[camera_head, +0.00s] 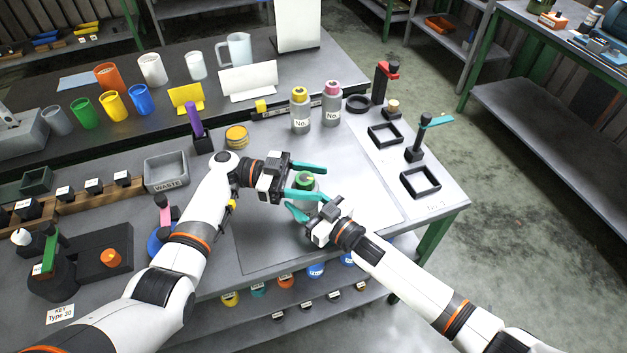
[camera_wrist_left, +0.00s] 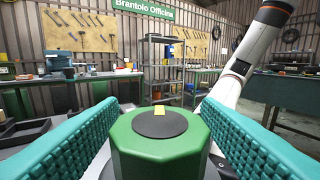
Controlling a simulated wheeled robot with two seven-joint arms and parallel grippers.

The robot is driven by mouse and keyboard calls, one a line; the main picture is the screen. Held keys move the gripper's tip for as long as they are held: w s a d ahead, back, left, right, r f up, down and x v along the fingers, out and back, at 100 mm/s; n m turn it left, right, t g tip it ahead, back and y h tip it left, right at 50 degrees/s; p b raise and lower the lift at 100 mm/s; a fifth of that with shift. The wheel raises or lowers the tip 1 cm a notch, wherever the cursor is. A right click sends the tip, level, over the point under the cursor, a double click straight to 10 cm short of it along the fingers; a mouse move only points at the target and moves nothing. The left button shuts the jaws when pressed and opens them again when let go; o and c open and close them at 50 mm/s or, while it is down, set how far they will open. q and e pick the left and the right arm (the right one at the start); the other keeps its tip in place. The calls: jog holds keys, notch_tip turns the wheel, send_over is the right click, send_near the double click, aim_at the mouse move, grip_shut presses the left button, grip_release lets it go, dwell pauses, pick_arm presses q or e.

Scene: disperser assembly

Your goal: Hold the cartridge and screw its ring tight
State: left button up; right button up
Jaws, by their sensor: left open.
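The cartridge (camera_head: 304,180) stands upright near the middle of the worktable, with a green ring on top. The cartridge's lower part is mostly covered by both grippers.
Two bottles (camera_head: 300,118) with yellow and pink tops stand behind the cartridge. Black square frames (camera_head: 420,181) lie at the right. A grey waste bin (camera_head: 166,171) is at the left. The grey mat (camera_head: 375,205) is clear right of the grippers.

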pick_arm(q)
jog(key=v, duration=1.1)
jog(key=shift+a, duration=0.2)
jog(key=shift+w, duration=0.1)
pick_arm(e)
jog(key=o, duration=1.4)
